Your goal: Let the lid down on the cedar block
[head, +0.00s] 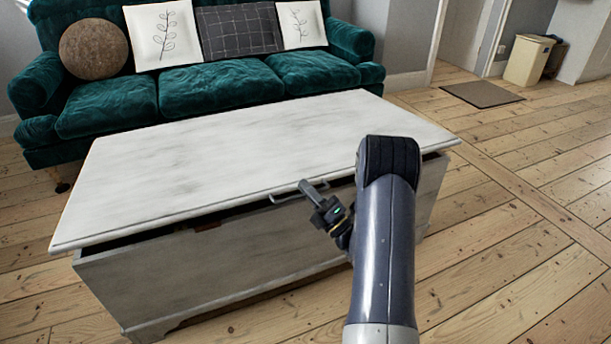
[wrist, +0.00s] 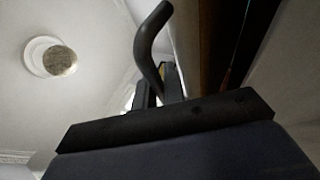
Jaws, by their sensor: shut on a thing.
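A whitewashed wooden chest (head: 200,275) stands on the floor in the head view. Its pale lid (head: 240,150) is slightly raised, with a dark gap along the front. A small reddish-brown piece, apparently the cedar block (head: 207,226), shows in this gap on the front rim, left of the handle. I cannot tell whether the lid touches it. My gripper (head: 314,190) is shut on the metal handle (head: 286,197) at the lid's front edge. The wrist view shows the handle (wrist: 150,45) as a dark curved bar at my gripper (wrist: 160,88). The chest's inside is hidden.
A green sofa (head: 215,85) with cushions stands close behind the chest. A doormat (head: 482,94) and a cream bin (head: 528,60) are at the back right. Bare floorboards (head: 510,225) are clear to the right. The wrist view also shows a round ceiling lamp (wrist: 60,60).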

